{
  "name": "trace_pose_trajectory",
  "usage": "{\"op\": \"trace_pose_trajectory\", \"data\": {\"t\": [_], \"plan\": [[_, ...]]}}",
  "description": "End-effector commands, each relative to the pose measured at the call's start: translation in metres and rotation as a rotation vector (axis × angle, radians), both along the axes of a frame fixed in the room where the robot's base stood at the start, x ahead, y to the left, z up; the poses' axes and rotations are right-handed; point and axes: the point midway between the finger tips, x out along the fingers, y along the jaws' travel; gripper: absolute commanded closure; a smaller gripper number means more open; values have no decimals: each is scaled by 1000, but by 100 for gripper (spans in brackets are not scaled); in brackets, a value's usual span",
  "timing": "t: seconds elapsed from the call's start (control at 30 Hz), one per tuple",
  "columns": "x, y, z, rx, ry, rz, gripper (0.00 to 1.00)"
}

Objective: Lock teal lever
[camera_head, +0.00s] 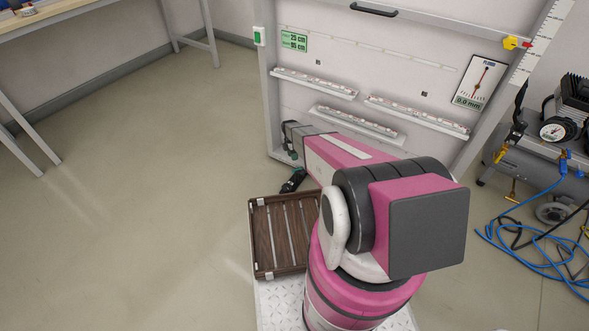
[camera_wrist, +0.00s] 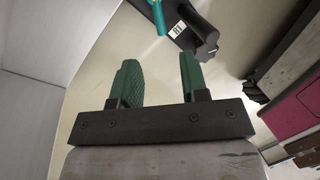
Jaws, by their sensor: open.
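The teal lever (camera_wrist: 160,17) shows at the top edge of the wrist view as a short teal bar, cut off by the frame. It lies against a dark body (camera_wrist: 196,28) with a small white label. My gripper (camera_wrist: 157,80) has two green ribbed fingers, spread apart with nothing between them. The lever is beyond the fingertips, apart from them. In the head view a dark object (camera_head: 292,182) lies low by the panel's lower left, near my arm's end. The lever's teal cannot be made out clearly there, and its lock state cannot be told.
A white panel frame (camera_head: 267,95) with several narrow shelves stands ahead. A brown slatted tray (camera_head: 254,240) sits at my front. A compressor (camera_head: 540,160) with loose blue hose (camera_head: 535,262) is at the right. Open floor (camera_head: 130,200) lies left.

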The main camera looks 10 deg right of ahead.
Motion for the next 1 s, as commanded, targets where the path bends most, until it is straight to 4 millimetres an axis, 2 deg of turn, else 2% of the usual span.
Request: {"op": "trace_pose_trajectory", "data": {"t": [0.4, 0.5, 0.87, 1.0], "plan": [[-16, -5, -69, 0, 0, -2, 59], [-20, -6, -80, 0, 0, -2, 59], [-22, -6, -88, 0, -1, -3, 59], [-22, -6, -87, 0, -1, -3, 100]]}}
